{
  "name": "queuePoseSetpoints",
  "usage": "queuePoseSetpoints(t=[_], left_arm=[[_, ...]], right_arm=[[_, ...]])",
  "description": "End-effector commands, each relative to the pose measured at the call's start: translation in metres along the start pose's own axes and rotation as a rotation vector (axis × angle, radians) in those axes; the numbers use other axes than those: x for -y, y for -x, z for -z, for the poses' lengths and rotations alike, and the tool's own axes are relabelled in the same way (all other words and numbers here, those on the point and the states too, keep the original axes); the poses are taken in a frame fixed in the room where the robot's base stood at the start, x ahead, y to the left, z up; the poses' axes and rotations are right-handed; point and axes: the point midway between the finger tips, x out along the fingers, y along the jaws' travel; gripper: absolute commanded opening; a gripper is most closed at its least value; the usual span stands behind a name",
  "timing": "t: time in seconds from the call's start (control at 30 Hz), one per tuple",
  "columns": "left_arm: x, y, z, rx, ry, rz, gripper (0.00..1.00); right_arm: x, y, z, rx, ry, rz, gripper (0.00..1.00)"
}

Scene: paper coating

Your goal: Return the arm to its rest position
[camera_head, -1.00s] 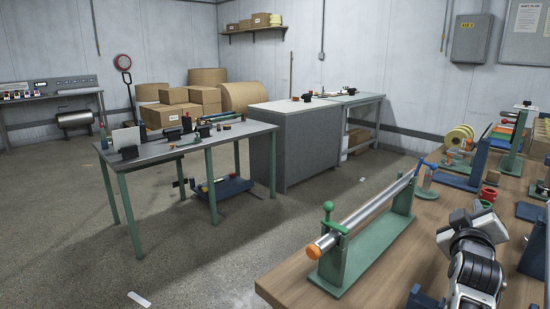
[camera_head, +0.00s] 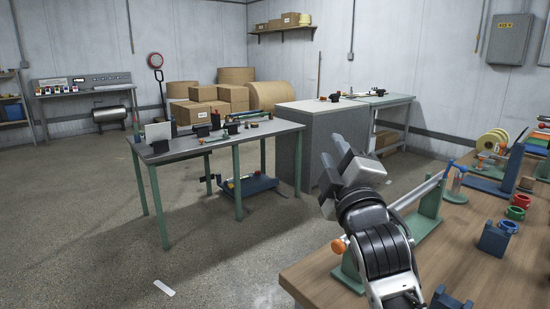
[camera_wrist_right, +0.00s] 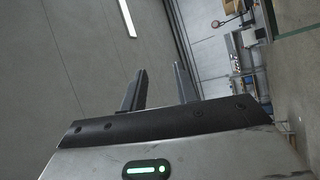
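My right arm rises from the lower right in the head view. Its right gripper (camera_head: 345,172) is raised in front of the wooden bench's left end, pointing up and away. In the right wrist view the same gripper (camera_wrist_right: 160,82) shows two dark fingers standing apart with nothing between them, so it is open and empty. Behind them are wall, floor and distant furniture, tilted. My left gripper is in neither view.
The wooden bench (camera_head: 470,253) holds a metal roller (camera_head: 418,193) on a green stand (camera_head: 428,217), partly hidden behind my arm. Several coloured rings and blue blocks (camera_head: 493,239) lie to its right.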

Motion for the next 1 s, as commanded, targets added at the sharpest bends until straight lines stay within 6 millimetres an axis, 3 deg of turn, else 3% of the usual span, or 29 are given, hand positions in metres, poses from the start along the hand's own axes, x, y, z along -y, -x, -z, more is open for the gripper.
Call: queuePoseSetpoints(t=[0.03,0.1,0.17,0.37,0.47,0.6,0.8,0.9,1.0], left_arm=[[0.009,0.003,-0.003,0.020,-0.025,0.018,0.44],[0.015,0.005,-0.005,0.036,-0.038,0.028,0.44],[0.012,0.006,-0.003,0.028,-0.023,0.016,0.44],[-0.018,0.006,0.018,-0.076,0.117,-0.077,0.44],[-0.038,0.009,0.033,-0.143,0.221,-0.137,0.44],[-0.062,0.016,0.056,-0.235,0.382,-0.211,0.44],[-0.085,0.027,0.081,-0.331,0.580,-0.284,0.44],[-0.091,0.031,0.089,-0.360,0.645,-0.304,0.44],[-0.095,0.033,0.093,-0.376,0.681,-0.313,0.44]], right_arm=[[0.015,0.007,0.019,-0.045,0.003,0.035,0.30],[0.042,0.022,0.035,-0.085,-0.033,0.101,0.30],[0.069,0.037,0.035,-0.086,-0.098,0.170,0.30],[0.152,0.100,-0.005,0.048,-0.394,0.382,0.30],[0.193,0.149,-0.032,0.169,-0.564,0.486,0.30],[0.236,0.231,-0.064,0.368,-0.797,0.602,0.30],[0.264,0.337,-0.091,0.630,-1.039,0.688,0.30],[0.269,0.372,-0.098,0.721,-1.111,0.704,0.30],[0.271,0.390,-0.102,0.769,-1.148,0.707,0.30]])
